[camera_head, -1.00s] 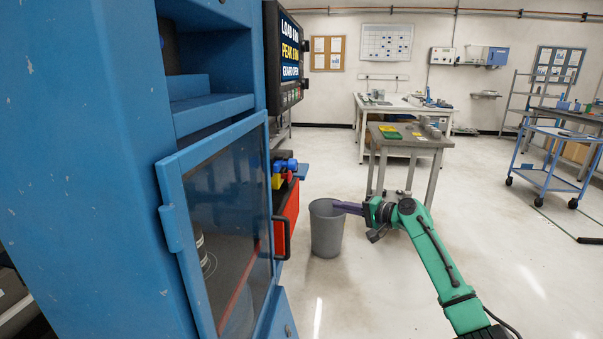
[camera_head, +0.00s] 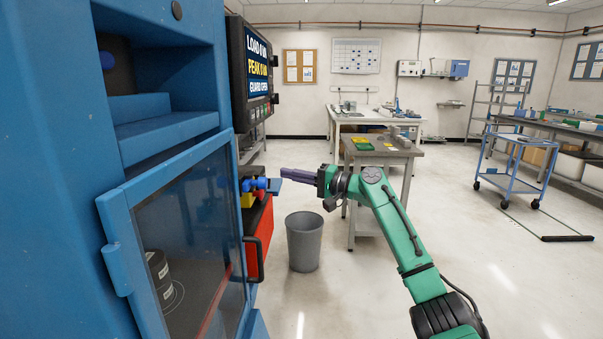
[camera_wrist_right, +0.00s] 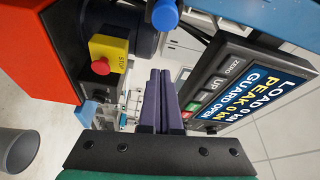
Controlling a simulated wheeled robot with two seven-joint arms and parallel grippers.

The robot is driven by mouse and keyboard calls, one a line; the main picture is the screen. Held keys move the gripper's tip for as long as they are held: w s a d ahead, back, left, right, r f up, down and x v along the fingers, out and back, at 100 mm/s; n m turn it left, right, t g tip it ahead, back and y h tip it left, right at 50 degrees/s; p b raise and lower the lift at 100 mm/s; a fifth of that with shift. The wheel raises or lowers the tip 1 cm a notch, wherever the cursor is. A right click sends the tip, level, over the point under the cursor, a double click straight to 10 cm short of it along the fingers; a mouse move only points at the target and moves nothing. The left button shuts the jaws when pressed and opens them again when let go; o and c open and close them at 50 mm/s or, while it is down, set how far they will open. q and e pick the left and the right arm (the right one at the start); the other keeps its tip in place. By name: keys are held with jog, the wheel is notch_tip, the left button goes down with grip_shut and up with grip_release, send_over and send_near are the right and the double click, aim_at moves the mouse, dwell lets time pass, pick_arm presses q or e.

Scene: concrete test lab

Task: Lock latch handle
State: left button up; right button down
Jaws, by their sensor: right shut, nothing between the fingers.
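The blue guard door (camera_head: 170,175) with a dark clear pane is on the blue machine at left. A black bar handle (camera_head: 261,259) shows at its right edge, against a red panel. Blue rounded parts (camera_head: 258,184) show above it; a blue knob (camera_wrist_right: 165,14) is at the top of the right wrist view. I cannot tell which part is the latch handle. My right gripper (camera_head: 285,174) is shut and empty, its purple fingers pointing left, close to the blue parts in the picture; contact is not visible. It also shows in the wrist view (camera_wrist_right: 159,75). My left gripper is not in view.
The machine's display (camera_head: 258,70) reads GUARD OPEN. A yellow box with a red stop button (camera_wrist_right: 101,67) is near my right fingers. A grey bin (camera_head: 304,243) stands on the floor below. A grey table (camera_head: 382,150) and a blue cart (camera_head: 520,165) stand farther back.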

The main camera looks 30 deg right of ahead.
aim_at(256, 184)
jog(key=a, duration=0.1)
jog(key=a+p, duration=0.1)
jog(key=a, duration=0.2)
jog(key=shift+w+a+f, duration=0.2)
jog(key=shift+a+f, duration=0.05)
jog(key=shift+a, duration=0.1)
